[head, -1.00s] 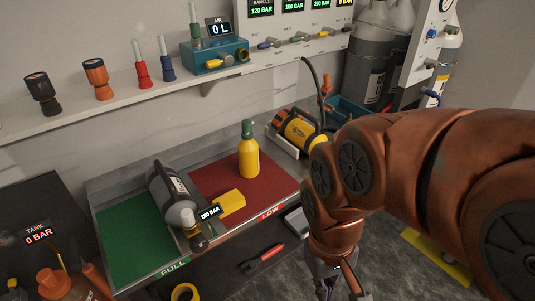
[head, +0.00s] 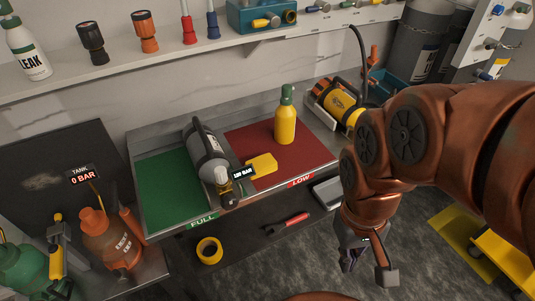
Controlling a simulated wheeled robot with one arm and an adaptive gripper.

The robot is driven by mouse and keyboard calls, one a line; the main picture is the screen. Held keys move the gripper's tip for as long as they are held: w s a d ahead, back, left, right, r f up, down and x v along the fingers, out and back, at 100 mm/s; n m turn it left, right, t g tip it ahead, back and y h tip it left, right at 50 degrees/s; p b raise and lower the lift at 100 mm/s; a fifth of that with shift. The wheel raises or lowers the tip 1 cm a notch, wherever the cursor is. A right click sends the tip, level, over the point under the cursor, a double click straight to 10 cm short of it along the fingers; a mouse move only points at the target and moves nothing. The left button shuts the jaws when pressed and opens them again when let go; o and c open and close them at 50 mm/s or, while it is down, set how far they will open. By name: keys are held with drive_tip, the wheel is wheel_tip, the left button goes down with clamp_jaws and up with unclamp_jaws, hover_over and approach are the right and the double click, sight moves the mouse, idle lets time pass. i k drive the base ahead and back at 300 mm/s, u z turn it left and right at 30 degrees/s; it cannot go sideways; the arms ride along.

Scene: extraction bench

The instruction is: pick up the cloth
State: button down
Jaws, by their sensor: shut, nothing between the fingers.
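No thing is clearly recognisable as a cloth. A flat yellow piece (head: 262,163) lies on the red LOW mat (head: 312,157) beside the grey cylinder (head: 204,150); I cannot tell whether it is fabric. My gripper (head: 349,262) points down at the lower right, in front of the bench and above the dark floor. It is shut and empty, apart from the yellow piece and to its lower right. Its fingertips are small and dark.
A yellow bottle with a green top (head: 285,118) stands on the red mat. The green FULL mat (head: 165,190) is partly bare. A red-handled tool (head: 287,223) and yellow tape roll (head: 209,250) lie on the lower shelf. An orange tank (head: 108,238) stands left.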

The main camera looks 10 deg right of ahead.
sight(264, 165)
drive_tip(key=z, duration=0.3)
drive_tip(key=k, duration=0.2)
drive_tip(key=u, duration=1.55)
drive_tip(key=i, duration=0.5)
